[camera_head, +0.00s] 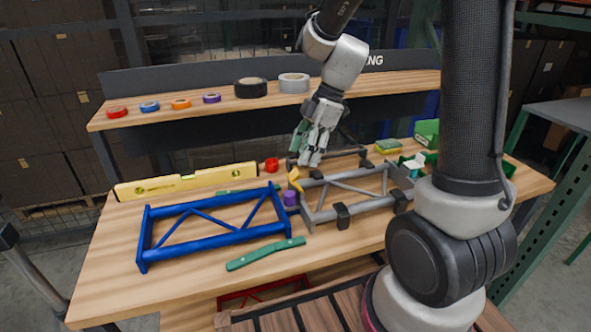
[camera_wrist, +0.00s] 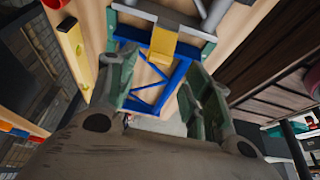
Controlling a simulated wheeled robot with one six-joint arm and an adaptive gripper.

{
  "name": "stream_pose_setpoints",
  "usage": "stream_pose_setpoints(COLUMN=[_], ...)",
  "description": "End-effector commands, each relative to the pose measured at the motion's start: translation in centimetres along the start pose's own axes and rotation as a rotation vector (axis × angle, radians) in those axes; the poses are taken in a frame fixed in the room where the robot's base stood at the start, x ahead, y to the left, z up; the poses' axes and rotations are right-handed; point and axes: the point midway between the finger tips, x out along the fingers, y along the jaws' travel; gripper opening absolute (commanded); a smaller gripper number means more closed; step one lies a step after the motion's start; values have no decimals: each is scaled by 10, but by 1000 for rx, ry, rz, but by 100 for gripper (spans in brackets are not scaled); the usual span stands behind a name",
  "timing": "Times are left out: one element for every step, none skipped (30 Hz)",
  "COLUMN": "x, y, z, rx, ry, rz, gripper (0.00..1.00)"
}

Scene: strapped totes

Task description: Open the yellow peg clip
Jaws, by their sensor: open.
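The yellow peg clip (camera_head: 295,180) stands where the blue frame (camera_head: 210,232) and the grey frame (camera_head: 350,192) meet on the workbench. In the wrist view the yellow clip (camera_wrist: 162,44) lies ahead, over the grey bar end and the blue frame. My gripper (camera_head: 309,158) is above and slightly right of the clip, pointing down. In the wrist view my gripper (camera_wrist: 160,88) has its green-padded fingers spread on either side, with the clip beyond them in the gap. The fingers appear empty and apart from the clip. Whether the clip is latched is too small to tell.
A purple clip (camera_head: 291,198) sits just below the yellow one. A yellow level (camera_head: 185,181) and a red piece (camera_head: 271,164) lie to the left. A green tool (camera_head: 265,253) lies in front. Tape rolls (camera_head: 250,87) stand on the rear shelf. Bare wood shows at front left.

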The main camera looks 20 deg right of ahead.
Motion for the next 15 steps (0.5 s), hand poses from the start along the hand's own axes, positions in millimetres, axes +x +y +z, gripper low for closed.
stream_pose_setpoints(x=[10,16,23,28,32,38,42,45,49,51,52,54,55,55,56], y=[-2,-1,-1,-1,-1,-1,-1,-1,-1,-1,-1,-1,-1,-1,-1], z=[0,0,0,0,0,0,0,0,0,0,0,0,0,0,0], rx=[1,0,1,2,3,2,2,2,3,3,3,4,4,4,4], ry=[0,0,0,1,0,1,1,1,2,1,1,1,1,1,1], rz=[-7,-6,-7,-6,-5,-6,-6,-6,-5,-5,-4,-4,-4,-4,-3], gripper=[50,50,50,50,50,50,50,50,50,50,50,50,50,50,50])
